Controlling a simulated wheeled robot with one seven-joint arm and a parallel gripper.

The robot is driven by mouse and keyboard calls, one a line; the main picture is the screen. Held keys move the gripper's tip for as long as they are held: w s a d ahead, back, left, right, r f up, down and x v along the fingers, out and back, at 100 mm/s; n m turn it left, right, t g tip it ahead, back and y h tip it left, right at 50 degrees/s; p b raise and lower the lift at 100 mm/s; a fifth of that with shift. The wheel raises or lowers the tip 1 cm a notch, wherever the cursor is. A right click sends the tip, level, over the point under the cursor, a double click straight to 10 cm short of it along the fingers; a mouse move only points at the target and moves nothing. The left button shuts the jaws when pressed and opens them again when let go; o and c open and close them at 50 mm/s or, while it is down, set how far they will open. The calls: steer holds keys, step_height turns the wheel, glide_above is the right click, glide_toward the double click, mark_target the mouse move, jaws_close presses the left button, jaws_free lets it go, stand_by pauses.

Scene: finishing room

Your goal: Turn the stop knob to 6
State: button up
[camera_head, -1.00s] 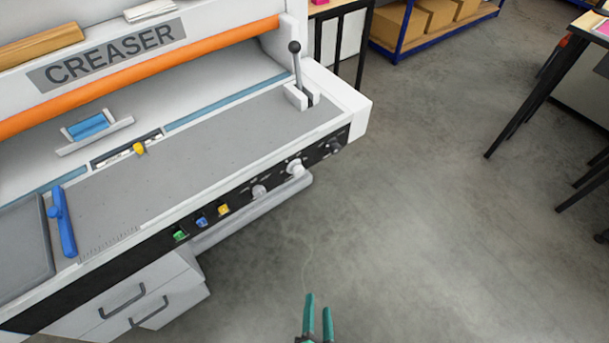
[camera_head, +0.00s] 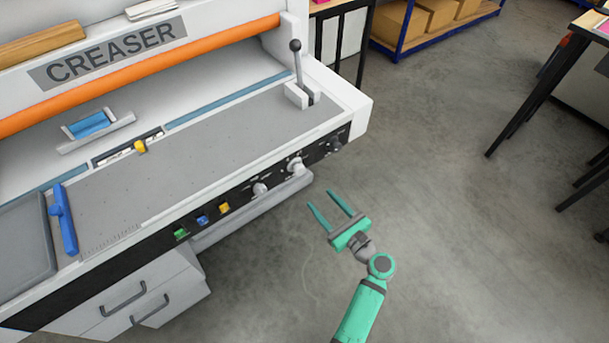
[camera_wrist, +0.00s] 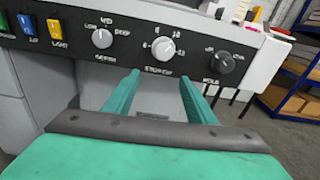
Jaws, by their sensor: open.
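The stop knob is the white middle one of three round knobs on the creaser's black front strip, in the head view (camera_head: 295,166) and the wrist view (camera_wrist: 163,47). Numbers ring it and a label is below it; they are too small to read surely, and I cannot tell its setting. My gripper is open and empty, in the head view (camera_head: 323,199) in front of the strip, its fingers pointing up-left. In the wrist view my gripper (camera_wrist: 159,78) has its fingers spread below the stop knob, apart from it.
A white knob marked low, med, deep (camera_wrist: 102,38) is left of the stop knob; a dark knob (camera_wrist: 221,62) is right of it. Coloured buttons (camera_head: 202,221) sit further left. A rounded bar (camera_head: 250,213) juts out below the strip. Open floor lies to the right.

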mark_target(301, 172)
steer(key=shift+y, duration=0.3)
steer(key=x, duration=0.3)
steer(key=r+x, duration=0.1)
steer(key=x, duration=0.3)
steer(key=r+x, duration=0.1)
steer(key=x, duration=0.3)
steer(key=shift+w+d, duration=0.25)
steer(key=shift+w, duration=0.2)
steer(key=c, duration=1)
